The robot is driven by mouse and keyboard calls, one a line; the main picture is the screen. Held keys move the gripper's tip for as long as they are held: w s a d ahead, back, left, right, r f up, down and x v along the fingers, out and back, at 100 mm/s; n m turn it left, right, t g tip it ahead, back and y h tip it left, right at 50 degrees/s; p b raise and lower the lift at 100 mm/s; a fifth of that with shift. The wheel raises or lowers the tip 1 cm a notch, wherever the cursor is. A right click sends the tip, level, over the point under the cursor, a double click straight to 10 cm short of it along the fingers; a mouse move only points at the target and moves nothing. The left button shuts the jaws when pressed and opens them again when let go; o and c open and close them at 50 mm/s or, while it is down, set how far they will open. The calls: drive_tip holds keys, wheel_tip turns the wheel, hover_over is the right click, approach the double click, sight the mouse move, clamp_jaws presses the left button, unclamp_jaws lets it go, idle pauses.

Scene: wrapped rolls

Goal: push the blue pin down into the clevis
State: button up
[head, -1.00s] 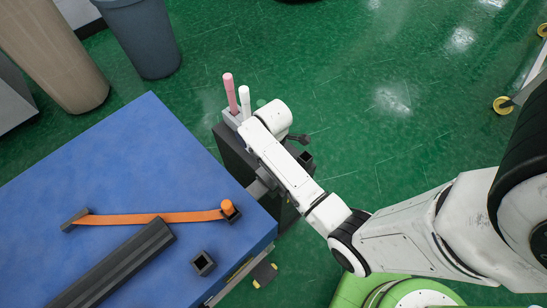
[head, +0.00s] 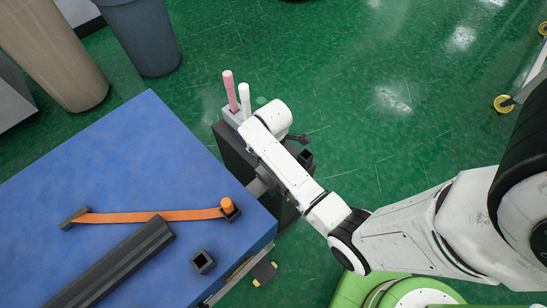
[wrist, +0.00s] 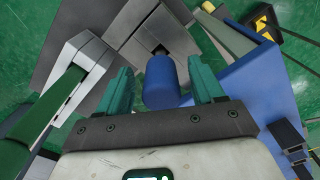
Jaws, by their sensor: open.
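The blue pin (wrist: 162,84) shows in the wrist view as a short, thick cylinder between my fingers. Its far end meets a dark opening in the grey clevis (wrist: 152,32); how deep it sits I cannot tell. My gripper (wrist: 159,68) is open, with one green finger on each side of the pin and a visible gap on both sides. Nothing is held. In the head view my arm covers the pin and most of the gripper.
A blue table (head: 110,160) is at left, with an orange strap (head: 150,216), a dark bar (head: 118,262) and a small square socket (head: 203,262). A pink rod (head: 229,90) and a white rod (head: 244,98) stand beyond my wrist. Green floor is open at upper right.

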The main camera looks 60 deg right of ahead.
wheel_tip(320, 180, up, 11)
drive_tip(key=shift+f, duration=0.1)
idle(0.5)
idle(0.5)
drive_tip(key=s+a+f+m+t, duration=0.1)
drive_tip(key=s+a+m, duration=0.7)
drive_tip(key=s+a, duration=0.3)
drive_tip(key=s, duration=0.2)
drive_tip(key=shift+s+a+f+m+b, duration=0.25)
drive_tip(key=shift+s+a+m+b, duration=0.05)
drive_tip(key=shift+b, duration=0.1)
